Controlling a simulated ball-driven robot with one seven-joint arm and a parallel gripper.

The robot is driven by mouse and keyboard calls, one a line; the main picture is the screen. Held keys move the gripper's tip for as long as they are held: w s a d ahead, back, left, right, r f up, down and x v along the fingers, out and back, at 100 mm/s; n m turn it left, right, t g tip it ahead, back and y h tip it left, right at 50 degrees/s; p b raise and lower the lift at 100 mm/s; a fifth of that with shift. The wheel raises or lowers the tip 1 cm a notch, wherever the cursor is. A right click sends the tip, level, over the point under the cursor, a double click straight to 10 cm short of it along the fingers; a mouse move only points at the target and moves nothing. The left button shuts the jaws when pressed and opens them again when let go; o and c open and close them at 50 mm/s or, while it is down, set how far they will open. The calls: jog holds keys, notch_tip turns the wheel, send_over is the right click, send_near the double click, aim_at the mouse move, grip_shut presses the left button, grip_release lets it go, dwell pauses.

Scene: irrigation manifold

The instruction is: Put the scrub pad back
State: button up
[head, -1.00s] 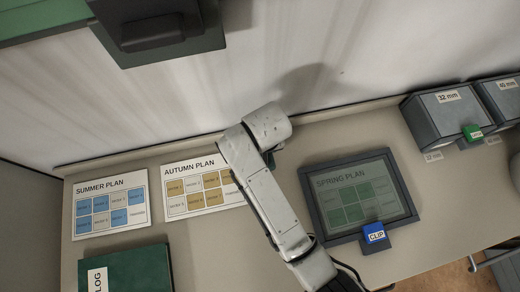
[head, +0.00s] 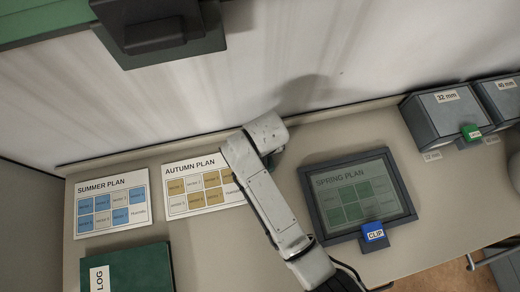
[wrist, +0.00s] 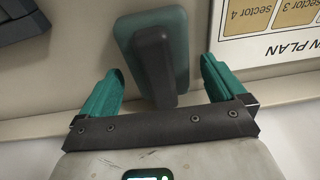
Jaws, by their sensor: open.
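The scrub pad (wrist: 178,28), a teal slab with a dark raised grip (wrist: 155,62), shows at the top middle of the wrist view. It appears to lie on the counter, between the Autumn Plan card and a dark frame. My gripper (wrist: 160,72) is open, with one teal finger to either side of the pad's near end. I see no finger touching the pad, and the gripper holds nothing. In the head view, my own arm mostly hides the gripper and pad.
The Autumn Plan card (head: 205,203) and Summer Plan card (head: 112,220) lie left of my arm. The framed Spring Plan (head: 322,218), with a blue clip (head: 374,234), lies right. A green log book (head: 140,272) is front left. Grey bins (head: 447,112) stand right. The wall is close behind.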

notch_tip(320, 180, up, 12)
jog(key=s, duration=0.2)
jog(key=s+d+f+m, duration=0.1)
jog(key=s+d+f, duration=0.1)
jog(key=d, duration=0.6)
jog(key=s+d+f+m, duration=0.1)
jog(key=s+d, duration=0.3)
jog(key=d, duration=0.4)
jog(key=s+d+f+h, duration=0.1)
jog(key=s+d, duration=0.3)
jog(key=d, duration=0.4)
jog(key=shift+d+f+m, duration=0.15)
jog(key=shift+f+m, duration=0.25)
jog(key=shift+f, duration=0.4)
jog(key=shift+m+g, duration=0.4)
jog(key=shift+m, duration=0.2)
jog(key=s+d, duration=0.1)
jog(key=s, duration=0.1)
jog(key=s+d, duration=0.2)
jog(key=s, duration=0.1)
jog(key=s+d, duration=0.1)
jog(key=s, duration=0.2)
jog(key=shift+s+d+f, duration=0.2)
jog(key=shift+d+f, duration=0.05)
jog(key=shift+d, duration=0.05)
jog(key=shift+f+b, duration=0.75)
jog(key=shift+b, duration=0.05)
